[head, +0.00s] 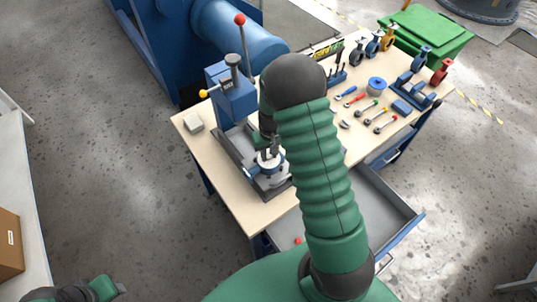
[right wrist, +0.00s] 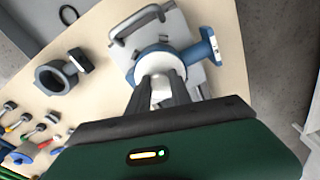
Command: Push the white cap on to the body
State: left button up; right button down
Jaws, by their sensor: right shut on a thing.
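My right gripper (head: 268,150) points down over the grey fixture on the table. In the right wrist view its two dark fingers (right wrist: 160,95) are closed on a small pale piece that looks like the white cap (right wrist: 161,86). Directly below is the round blue and white body (right wrist: 205,48) with a blue side neck, and it also shows in the head view (head: 251,172). The cap is over the body's round opening; the fingers hide whether it touches or is seated.
A blue press (head: 232,95) with a red-knobbed lever stands just behind the fixture. A grey ring part (right wrist: 58,73) lies on the table nearby. Several hand tools and a blue round tin (head: 377,84) lie to the right. A drawer (head: 385,205) is open at the front.

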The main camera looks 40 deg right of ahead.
aim_at(269, 156)
jog(key=shift+r, duration=0.1)
jog(key=c, duration=1.1)
grip_release()
notch_tip(269, 156, up, 7)
jog(key=p, duration=0.6)
jog(key=shift+r, duration=0.1)
